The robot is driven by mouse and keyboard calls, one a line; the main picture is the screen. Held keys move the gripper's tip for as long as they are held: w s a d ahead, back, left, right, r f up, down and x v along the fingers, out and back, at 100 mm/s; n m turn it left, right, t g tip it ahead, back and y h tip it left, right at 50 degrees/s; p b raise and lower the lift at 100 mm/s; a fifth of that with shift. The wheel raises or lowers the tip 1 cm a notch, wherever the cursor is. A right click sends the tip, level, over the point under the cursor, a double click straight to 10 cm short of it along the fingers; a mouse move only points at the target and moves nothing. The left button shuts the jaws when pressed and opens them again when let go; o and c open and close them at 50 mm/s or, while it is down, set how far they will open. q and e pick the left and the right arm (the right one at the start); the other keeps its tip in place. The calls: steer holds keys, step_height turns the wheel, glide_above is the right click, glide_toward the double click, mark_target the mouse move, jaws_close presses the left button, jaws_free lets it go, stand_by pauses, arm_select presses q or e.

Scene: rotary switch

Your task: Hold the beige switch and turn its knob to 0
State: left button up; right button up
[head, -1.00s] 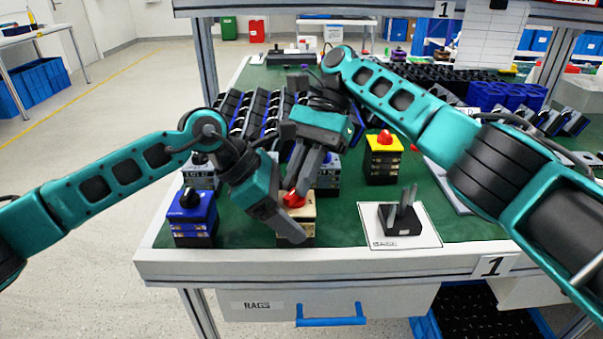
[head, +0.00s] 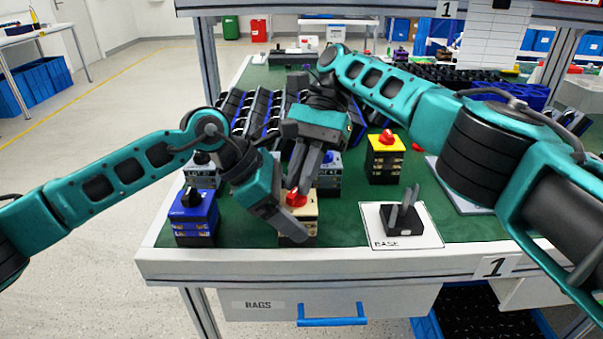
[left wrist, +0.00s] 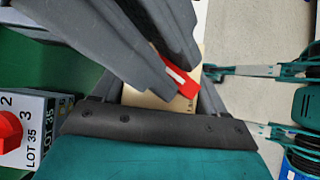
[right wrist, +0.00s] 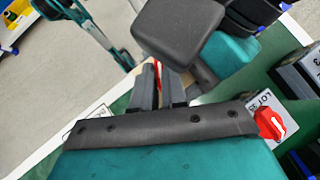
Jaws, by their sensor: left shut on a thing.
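The beige switch (head: 312,207) stands at the table's front edge, left of centre in the head view, with a red knob (head: 296,199) on top. My left gripper (head: 294,229) is shut on its body, and a finger covers much of its front. The switch's beige top also shows in the left wrist view (left wrist: 145,99), with a white mark on the red knob (left wrist: 178,77). My right gripper (head: 300,187) points down at the knob from above. Its slightly parted fingers straddle the knob; firm contact cannot be seen. The number the knob points to is hidden.
A blue switch with a black knob (head: 193,212) stands to the left. A yellow switch with a red knob (head: 386,160) stands behind on the right. A black pronged base (head: 402,219) sits on a white sheet at right. Grey switches (head: 328,178) stand close behind.

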steer(key=o, duration=0.5)
steer(key=shift+f, duration=0.1)
